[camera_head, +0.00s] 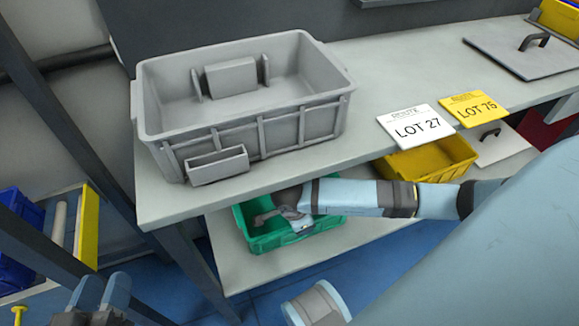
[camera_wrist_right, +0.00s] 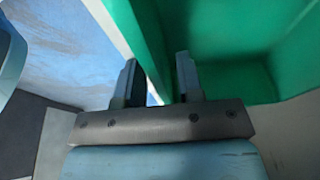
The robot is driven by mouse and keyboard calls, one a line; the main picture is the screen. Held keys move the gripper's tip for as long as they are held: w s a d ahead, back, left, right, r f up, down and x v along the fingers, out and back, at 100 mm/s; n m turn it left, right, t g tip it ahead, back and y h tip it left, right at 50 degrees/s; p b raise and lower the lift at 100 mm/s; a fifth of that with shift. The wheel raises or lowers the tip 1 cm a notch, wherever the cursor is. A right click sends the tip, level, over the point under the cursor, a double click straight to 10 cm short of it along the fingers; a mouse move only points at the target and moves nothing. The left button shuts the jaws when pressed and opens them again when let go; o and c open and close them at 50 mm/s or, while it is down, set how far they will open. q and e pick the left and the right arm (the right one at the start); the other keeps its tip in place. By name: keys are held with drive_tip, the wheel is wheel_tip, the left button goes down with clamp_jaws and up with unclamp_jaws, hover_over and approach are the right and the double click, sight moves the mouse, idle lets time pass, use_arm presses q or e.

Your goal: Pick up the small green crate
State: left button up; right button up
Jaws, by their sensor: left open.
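The small green crate (camera_head: 292,228) sits on the lower shelf under the grey table's front edge, partly covered by my right arm. My right gripper (camera_head: 272,217) is at the crate's left part in the head view. In the right wrist view the right gripper (camera_wrist_right: 158,75) has its two fingers apart, one on each side of the green crate's wall (camera_wrist_right: 150,40); firm contact on both sides does not show.
A large grey bin (camera_head: 245,125) stands on the table above the crate. A yellow crate (camera_head: 428,160) is to the right, below the LOT 27 sign (camera_head: 416,126) and the LOT 76 sign (camera_head: 473,108). A table leg (camera_head: 190,265) stands left of the green crate.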

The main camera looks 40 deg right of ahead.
drive_tip(key=shift+x, duration=1.05)
clamp_jaws()
drive_tip(key=shift+r, duration=0.1)
